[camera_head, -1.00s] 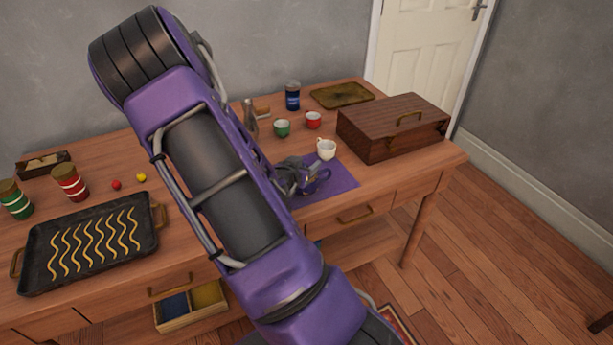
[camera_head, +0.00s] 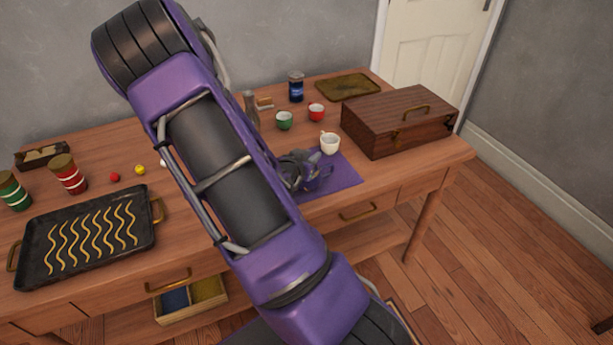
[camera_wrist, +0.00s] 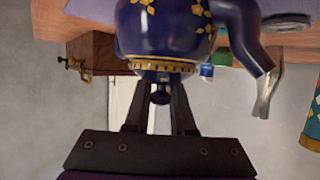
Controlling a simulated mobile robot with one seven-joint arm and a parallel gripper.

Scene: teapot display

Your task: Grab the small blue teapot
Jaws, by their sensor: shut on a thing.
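The small blue teapot (camera_wrist: 165,30) has gold flowers and a gold band round its lid; it fills the top of the wrist view, which is upside down. Its spout (camera_wrist: 262,80) points to the right there. My gripper (camera_wrist: 160,98) is shut on the teapot at the lid, with one finger on each side of the dark lid knob. In the head view the teapot (camera_head: 320,178) is partly hidden by my gripper (camera_head: 298,170) and shows over the purple mat (camera_head: 345,173). I cannot tell whether its base touches the mat.
A white cup (camera_head: 330,145) stands close behind the teapot. Green (camera_head: 284,121) and red (camera_head: 316,112) cups, a blue jar (camera_head: 296,88) and a wooden chest (camera_head: 398,122) are farther back. A black tray (camera_head: 88,238) lies at left. My arm hides the table's middle.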

